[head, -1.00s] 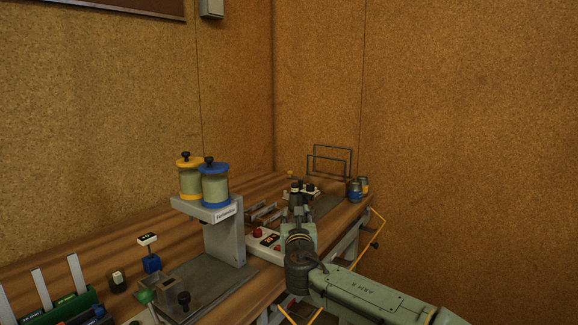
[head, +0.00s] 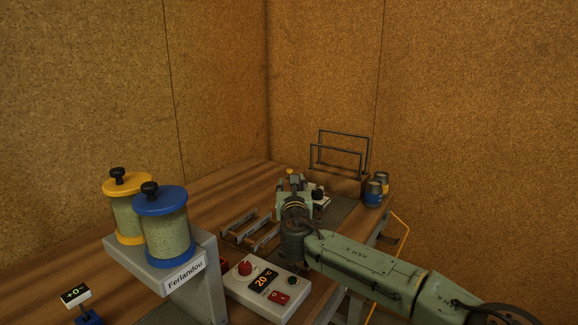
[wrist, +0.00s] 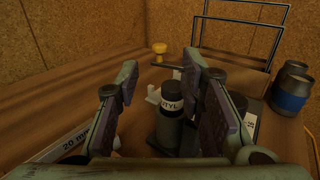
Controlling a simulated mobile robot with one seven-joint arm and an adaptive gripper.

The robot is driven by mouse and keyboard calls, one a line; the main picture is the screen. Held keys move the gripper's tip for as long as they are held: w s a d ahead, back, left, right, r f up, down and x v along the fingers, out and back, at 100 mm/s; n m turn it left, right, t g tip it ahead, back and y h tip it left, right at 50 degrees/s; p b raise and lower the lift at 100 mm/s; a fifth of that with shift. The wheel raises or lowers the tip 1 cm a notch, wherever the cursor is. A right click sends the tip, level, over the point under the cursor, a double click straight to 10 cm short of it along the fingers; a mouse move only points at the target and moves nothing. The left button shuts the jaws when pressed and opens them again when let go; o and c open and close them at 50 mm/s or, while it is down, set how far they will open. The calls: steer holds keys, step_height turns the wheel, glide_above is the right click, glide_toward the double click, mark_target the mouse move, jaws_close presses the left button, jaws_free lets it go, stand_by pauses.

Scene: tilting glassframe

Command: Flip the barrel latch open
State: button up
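In the wrist view my gripper (wrist: 160,75) is open, with its two fingers well apart. Between and beyond them stands a dark cylinder with a partly hidden white label (wrist: 172,105), upright and not visibly gripped. A small dark bar (wrist: 168,66) shows behind its top near the right fingertip. I cannot tell which part here is the barrel latch. A wire frame (wrist: 240,45) stands upright behind, to the right; it also shows in the head view (head: 340,150). In the head view my gripper (head: 293,185) is over the bench's far part, hiding much below it.
A yellow knob (wrist: 160,48) stands behind the cylinder. Blue-banded jars (wrist: 291,90) are at the right. In the head view, a control box (head: 264,290), slotted metal rails (head: 250,232) and a stand with two lidded jars (head: 163,225) lie left of my arm. Walls close the corner.

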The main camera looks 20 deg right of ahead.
mark_target(290, 171)
steer(key=p+x, duration=0.3)
steer(key=x, duration=0.5)
steer(key=shift+w+d+r, duration=0.1)
steer(key=shift+w, duration=0.3)
steer(key=shift+x, duration=0.8)
jaws_close()
